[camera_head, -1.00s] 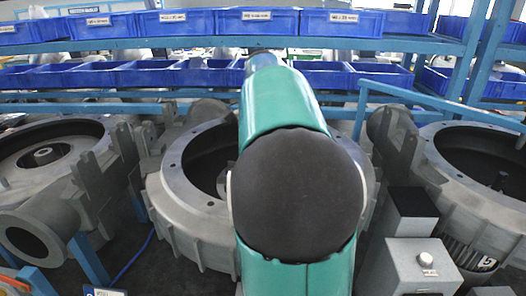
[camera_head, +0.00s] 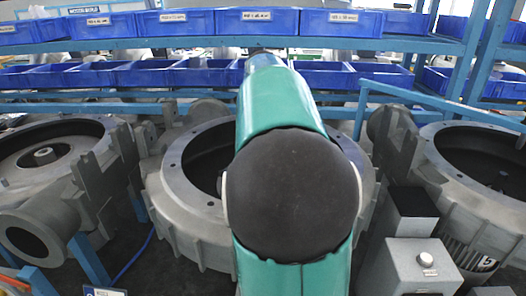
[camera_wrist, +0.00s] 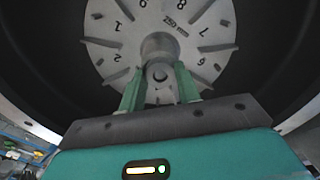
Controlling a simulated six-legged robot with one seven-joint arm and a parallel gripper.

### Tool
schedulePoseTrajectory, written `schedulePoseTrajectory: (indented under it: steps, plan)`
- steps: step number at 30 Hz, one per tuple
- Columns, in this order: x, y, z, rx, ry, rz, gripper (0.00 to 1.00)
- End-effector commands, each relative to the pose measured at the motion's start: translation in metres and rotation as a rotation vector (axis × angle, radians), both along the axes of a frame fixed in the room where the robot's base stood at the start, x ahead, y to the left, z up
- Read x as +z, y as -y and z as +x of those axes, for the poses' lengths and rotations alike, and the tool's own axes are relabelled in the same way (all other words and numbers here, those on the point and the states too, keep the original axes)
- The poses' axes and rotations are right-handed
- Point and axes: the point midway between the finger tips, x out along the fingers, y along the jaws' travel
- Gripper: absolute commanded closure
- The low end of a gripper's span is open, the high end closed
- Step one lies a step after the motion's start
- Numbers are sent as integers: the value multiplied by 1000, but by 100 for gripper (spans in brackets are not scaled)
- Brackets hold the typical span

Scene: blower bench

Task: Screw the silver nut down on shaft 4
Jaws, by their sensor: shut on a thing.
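In the wrist view, my gripper (camera_wrist: 159,84) reaches into a dark round housing, its two green fingers either side of the shaft end. It is shut on the silver nut (camera_wrist: 160,73), a small grey ring with a hole at the end of the shaft (camera_wrist: 159,46). Finger contact and thread are too small to make out. Behind it is a grey bladed disc (camera_wrist: 205,45) with numbers around its face. Which shaft is number 4 cannot be told. In the head view, my arm hides the gripper and nut.
The middle blower housing (camera_head: 180,190) stands under my arm. Other housings stand at left (camera_head: 60,165) and right (camera_head: 470,165). A grey box with a button (camera_head: 420,265) is at front right. Blue bins (camera_head: 100,27) line the racks behind. The housing's dark wall (camera_wrist: 45,45) surrounds my gripper.

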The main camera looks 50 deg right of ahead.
Motion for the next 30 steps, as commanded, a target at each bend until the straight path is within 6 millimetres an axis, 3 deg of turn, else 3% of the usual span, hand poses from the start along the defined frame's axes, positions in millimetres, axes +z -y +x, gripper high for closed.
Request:
schedulePoseTrajectory:
  steps: [15,24,25,26,30]
  plan:
    - [-1,0,0,-659,-1,1,100]
    - [-1,0,0,-724,-1,1,100]
    - [-1,0,0,-724,-1,1,67]
    - [-1,0,0,-723,-1,1,61]
    - [-1,0,0,-722,-1,1,60]
